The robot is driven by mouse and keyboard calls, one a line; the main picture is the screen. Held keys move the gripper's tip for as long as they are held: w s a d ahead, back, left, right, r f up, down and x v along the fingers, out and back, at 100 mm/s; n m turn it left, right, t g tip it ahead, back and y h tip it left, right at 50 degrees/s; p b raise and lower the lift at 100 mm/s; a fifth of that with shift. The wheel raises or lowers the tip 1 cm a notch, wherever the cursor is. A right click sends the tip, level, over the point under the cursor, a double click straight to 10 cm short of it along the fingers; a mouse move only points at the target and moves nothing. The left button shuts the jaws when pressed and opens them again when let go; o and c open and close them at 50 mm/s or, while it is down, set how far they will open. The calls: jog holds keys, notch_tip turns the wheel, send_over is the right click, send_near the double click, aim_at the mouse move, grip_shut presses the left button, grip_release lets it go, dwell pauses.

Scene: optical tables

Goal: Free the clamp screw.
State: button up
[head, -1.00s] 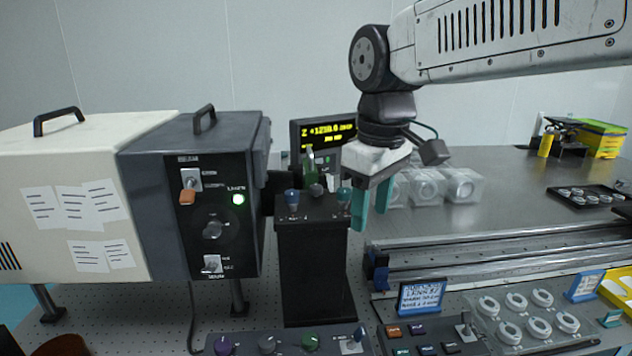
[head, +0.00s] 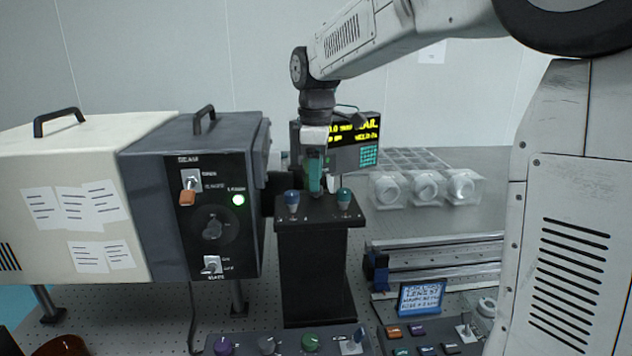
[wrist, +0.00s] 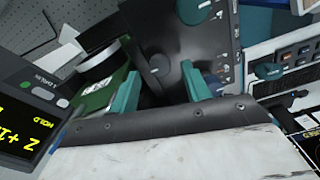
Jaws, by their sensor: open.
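A small dark knob (wrist: 158,65), which looks like the clamp screw, sits on top of the black pedestal (head: 312,265). My gripper (wrist: 160,85) is open, its two teal fingers apart on either side of the knob in the wrist view. I cannot tell whether they touch it. In the head view my gripper (head: 315,188) points down over the middle of the pedestal top, and its fingers hide the knob. Two blue-teal capped knobs stand on the pedestal, a left one (head: 292,198) and a right one (head: 344,196).
A display box (head: 368,130) stands just behind my gripper; it also shows in the wrist view (wrist: 25,120). A dark housing (head: 215,140) with switches is on the left. Clear lens boxes (head: 425,188) and a rail (head: 440,255) lie to the right.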

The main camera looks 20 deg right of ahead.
jog(key=shift+f, duration=1.05)
jog(key=c, duration=1)
